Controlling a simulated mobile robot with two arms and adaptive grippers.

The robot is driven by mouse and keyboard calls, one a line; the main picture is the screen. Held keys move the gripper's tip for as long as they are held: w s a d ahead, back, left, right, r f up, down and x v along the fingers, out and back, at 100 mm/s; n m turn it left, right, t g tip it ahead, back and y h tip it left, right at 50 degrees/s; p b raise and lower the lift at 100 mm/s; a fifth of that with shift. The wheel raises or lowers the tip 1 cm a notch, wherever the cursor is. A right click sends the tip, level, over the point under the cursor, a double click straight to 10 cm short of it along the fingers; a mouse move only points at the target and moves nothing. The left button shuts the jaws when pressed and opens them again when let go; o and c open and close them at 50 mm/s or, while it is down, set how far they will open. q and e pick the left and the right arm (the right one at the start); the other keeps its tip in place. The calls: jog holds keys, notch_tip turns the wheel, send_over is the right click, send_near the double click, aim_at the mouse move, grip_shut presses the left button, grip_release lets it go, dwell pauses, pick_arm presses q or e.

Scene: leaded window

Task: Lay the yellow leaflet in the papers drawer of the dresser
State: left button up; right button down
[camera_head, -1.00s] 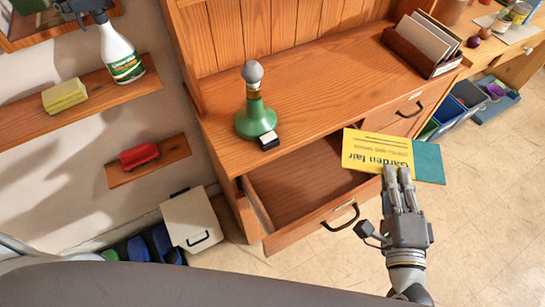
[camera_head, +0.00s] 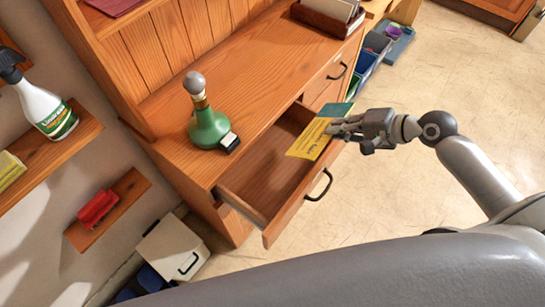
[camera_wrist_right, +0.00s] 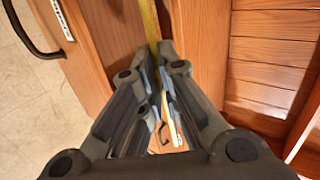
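The yellow leaflet (camera_head: 308,139), with a teal end, is held by my right gripper (camera_head: 338,128). It hangs tilted over the right end of the open drawer (camera_head: 262,182) in the head view. I cannot tell how far above the drawer it is. In the right wrist view my right gripper (camera_wrist_right: 157,48) is shut on the leaflet (camera_wrist_right: 150,20), which shows edge-on as a thin yellow strip. The visible drawer floor is bare; the leaflet and gripper hide its right end. The drawer is in the wooden dresser (camera_head: 240,85). My left gripper is not in view.
A green bottle (camera_head: 208,128) with a grey stopper and a small dark block stand on the dresser top. A paper holder (camera_head: 328,22) stands farther back. Wall shelves at left hold a spray bottle (camera_head: 45,108) and a red object (camera_head: 97,208). Bins (camera_head: 372,55) stand right of the dresser.

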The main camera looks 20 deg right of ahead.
aim_at(301, 136)
jog(key=w+a+f, duration=0.1)
jog(key=a, duration=0.1)
jog(key=w+a+f+p, duration=0.1)
jog(key=a, duration=0.2)
jog(key=w+a+f+p, duration=0.1)
jog(key=w+a, duration=0.1)
jog(key=a, duration=0.1)
jog(key=shift+w+f, duration=0.1)
jog(key=shift+f, duration=0.15)
jog(key=w+a+f+p, duration=0.1)
jog(key=a+f, duration=0.3)
jog(key=f, duration=0.5)
jog(key=shift+w+f, duration=0.25)
jog(key=shift+w, duration=0.25)
jog(key=shift+a+f, duration=0.1)
jog(key=shift+f+b, duration=0.4)
jog(key=shift+f, duration=0.1)
jog(key=c, duration=1.6)
grip_release()
jog(key=shift+c, duration=0.2)
